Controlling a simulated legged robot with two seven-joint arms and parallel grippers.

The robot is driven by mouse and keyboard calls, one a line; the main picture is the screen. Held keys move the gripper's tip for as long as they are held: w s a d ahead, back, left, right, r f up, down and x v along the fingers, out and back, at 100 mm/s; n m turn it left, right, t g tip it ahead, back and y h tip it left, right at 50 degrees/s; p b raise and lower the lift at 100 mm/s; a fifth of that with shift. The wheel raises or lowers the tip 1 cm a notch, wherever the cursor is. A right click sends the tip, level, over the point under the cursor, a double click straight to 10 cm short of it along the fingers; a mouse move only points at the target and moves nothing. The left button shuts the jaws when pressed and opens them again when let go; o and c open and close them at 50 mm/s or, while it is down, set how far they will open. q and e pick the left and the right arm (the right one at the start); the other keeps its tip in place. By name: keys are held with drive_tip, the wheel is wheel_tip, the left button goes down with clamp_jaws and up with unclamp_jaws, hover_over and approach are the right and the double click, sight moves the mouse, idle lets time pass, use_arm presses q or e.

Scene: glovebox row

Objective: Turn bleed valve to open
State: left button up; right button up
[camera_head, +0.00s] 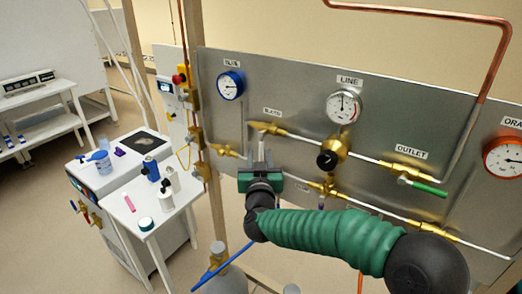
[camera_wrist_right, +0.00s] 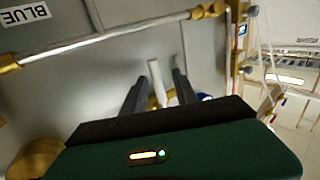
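The grey panel (camera_head: 300,85) carries a bleed valve (camera_head: 262,128), a brass body under a small label in the head view. A pale handle (camera_wrist_right: 157,83) shows in the right wrist view between my two dark fingers. My right gripper (camera_head: 262,160) is at the panel, just below the brass valve body. Its fingers (camera_wrist_right: 160,88) stand apart on either side of the handle, with a gap visible, so it looks open. The gripper hides part of the valve and its lower pipework. My left gripper is in neither view.
Brass fittings and a central black-knobbed regulator (camera_head: 332,154) sit right of my gripper. A green-handled outlet valve (camera_head: 425,187) lies further right. Blue (camera_head: 231,85), line (camera_head: 343,105) and orange (camera_head: 503,157) gauges are on the panel. A white side table (camera_head: 130,200) with bottles stands left.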

drive_tip(key=shift+w+a, duration=0.1)
drive_tip(key=shift+w, duration=1.15)
drive_tip(key=shift+d, duration=0.75)
drive_tip(key=c, duration=0.4)
drive_tip(key=shift+a, duration=0.4)
clamp_jaws()
drive_tip(key=shift+a, duration=0.2)
drive_tip(key=shift+d, duration=0.1)
